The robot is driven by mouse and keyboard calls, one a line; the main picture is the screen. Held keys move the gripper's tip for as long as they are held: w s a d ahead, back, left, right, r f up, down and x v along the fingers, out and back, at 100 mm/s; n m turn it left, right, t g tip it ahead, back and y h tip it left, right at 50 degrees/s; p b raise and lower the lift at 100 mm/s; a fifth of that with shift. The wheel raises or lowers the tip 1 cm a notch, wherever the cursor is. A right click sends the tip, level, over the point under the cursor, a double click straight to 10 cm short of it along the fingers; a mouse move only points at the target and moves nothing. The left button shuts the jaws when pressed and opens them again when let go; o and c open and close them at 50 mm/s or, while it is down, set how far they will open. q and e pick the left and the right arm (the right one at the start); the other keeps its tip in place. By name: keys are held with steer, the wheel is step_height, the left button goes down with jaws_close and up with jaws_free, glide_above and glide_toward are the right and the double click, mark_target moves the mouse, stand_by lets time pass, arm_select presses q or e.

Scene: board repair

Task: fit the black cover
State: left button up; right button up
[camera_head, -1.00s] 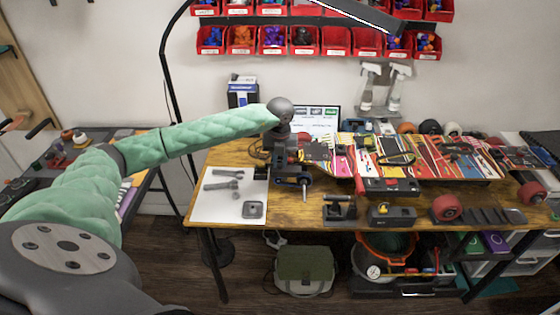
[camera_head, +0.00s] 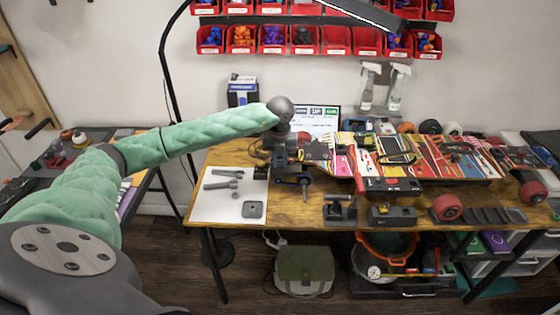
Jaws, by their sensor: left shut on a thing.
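My left arm reaches in from the left, and my left gripper (camera_head: 289,160) is over the left part of the bench. It is shut on a small dark thing that I cannot tell apart from the jaws. A dark tool with a thin shaft (camera_head: 305,184) shows just below it. The long board (camera_head: 465,164) with a coloured, striped deck lies to the right. A flat black cover-like piece (camera_head: 388,185) lies at the board's near edge, with red around it. Whether it is seated flush is too small to tell. My right gripper is not in view.
A white mat (camera_head: 210,208) with grey tools lies at the bench's left end. Black stands (camera_head: 340,212) and (camera_head: 392,216), another black holder, sit along the front edge. A red wheel (camera_head: 447,207) is beside them. Red bins (camera_head: 336,41) hang on the wall.

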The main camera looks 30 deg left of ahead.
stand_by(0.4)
arm_select(q)
steer(key=shift+f+b, duration=0.45)
steer(key=shift+b, duration=0.35)
stand_by(1.0)
steer(key=shift+f, duration=0.1)
stand_by(0.4)
steer(key=o, duration=0.9)
steer(key=shift+c, duration=0.9)
